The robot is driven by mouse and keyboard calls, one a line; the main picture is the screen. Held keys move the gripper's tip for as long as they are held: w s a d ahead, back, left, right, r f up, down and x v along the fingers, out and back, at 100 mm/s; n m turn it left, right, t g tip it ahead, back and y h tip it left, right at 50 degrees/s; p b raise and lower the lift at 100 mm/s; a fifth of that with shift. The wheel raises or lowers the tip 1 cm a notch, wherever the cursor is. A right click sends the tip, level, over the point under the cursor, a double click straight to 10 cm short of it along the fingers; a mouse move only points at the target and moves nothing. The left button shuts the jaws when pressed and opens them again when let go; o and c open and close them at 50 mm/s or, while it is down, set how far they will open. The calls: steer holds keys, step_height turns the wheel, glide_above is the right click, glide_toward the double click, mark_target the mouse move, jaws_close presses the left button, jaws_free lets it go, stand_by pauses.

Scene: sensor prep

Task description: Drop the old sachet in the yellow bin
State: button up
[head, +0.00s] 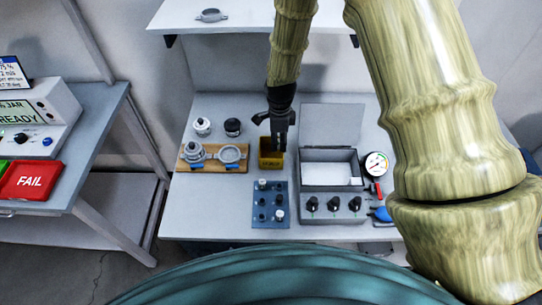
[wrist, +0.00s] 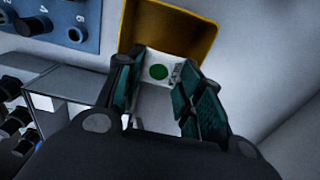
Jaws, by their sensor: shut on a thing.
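In the wrist view, my gripper (wrist: 155,88) is shut on the sachet (wrist: 150,70), a white packet with a green round spot. The yellow bin (wrist: 178,25) is just beyond the fingertips, and the sachet overlaps its opening in this view. In the head view, the yellow bin (head: 271,162) is a small open box in the middle of the table, and my gripper (head: 278,146) points down at its back edge. I cannot tell how far down the sachet reaches into the bin. In the head view the sachet is hidden.
Right of the bin stands a grey case (head: 330,165) with a raised lid and knobs. A wooden board (head: 215,167) with metal parts is left. A blue panel (head: 270,218) lies in front. A gauge (head: 376,165) is at the right. A shelf (head: 235,20) hangs behind.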

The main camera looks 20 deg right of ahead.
steer(key=shift+w+f, duration=0.15)
steer(key=o, duration=0.3)
steer(key=shift+w, duration=0.1)
steer(key=o, duration=0.5)
steer(key=shift+s, duration=0.2)
steer(key=shift+w, duration=0.1)
step_height(320, 180, up, 12)
steer(key=shift+r, duration=0.1)
